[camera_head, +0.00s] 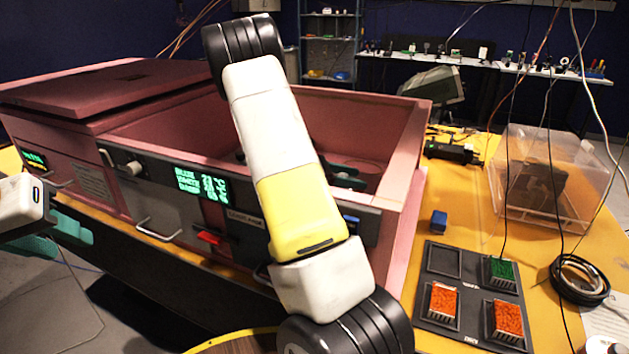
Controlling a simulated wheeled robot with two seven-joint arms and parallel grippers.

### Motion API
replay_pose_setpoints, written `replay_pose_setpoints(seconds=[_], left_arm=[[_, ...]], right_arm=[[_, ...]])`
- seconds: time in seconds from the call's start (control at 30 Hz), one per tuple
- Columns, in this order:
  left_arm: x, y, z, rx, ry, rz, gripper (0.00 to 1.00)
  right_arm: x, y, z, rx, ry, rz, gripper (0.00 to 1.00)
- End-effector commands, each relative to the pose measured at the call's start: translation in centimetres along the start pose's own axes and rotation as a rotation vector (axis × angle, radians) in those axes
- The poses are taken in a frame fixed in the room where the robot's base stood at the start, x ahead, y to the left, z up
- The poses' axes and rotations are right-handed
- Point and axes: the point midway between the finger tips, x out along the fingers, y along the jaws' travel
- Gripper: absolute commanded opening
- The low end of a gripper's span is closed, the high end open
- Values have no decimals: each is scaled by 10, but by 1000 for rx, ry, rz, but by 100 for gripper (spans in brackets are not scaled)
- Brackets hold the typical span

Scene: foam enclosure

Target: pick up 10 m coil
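A black coil of cable (579,296) lies on the yellow table at the far right, beside a white sheet. I cannot read a length on it. My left gripper (72,232), with teal fingertips, is at the left edge in front of the pink enclosure, far from the coil. Whether its fingers are apart is unclear. A dark and teal shape (347,181) inside the enclosure, partly hidden by my white and yellow arm, looks like my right gripper. Its fingers cannot be made out, and no coil shows in it.
The pink foam enclosure (405,150) fills the middle left, its front panel bearing a green display. Right of it are a black tray (436,310) with green and orange blocks, a small blue block (439,221) and a clear box (520,212). Loose cables hang near the coil.

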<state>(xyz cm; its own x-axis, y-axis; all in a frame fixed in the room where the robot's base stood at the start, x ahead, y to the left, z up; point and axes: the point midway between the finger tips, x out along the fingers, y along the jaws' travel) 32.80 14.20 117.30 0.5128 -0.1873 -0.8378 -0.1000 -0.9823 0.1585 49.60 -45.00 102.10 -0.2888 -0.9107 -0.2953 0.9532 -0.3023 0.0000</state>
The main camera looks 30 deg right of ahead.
Motion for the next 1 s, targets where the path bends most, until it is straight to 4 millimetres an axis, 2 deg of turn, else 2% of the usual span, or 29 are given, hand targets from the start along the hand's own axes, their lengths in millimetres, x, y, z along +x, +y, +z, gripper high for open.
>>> replay_pose_setpoints(seconds=[0.03, 0.27, 0.67, 0.77, 1.0], left_arm=[[0, 0, 0, 0, 0, 0, 36], [0, 0, 0, 0, 0, 0, 36], [0, 0, 0, 0, 0, 0, 36], [0, 0, 0, 0, 0, 0, 36], [0, 0, 0, 0, 0, 0, 36]], right_arm=[[0, 0, 0, 0, 0, 0, 46], [0, 0, 0, 0, 1, 0, 1], [-2, 0, 3, 1, 2, 1, 0], [-6, 1, 16, 3, 3, 2, 0], [-21, 1, 63, 5, 3, 3, 0]])
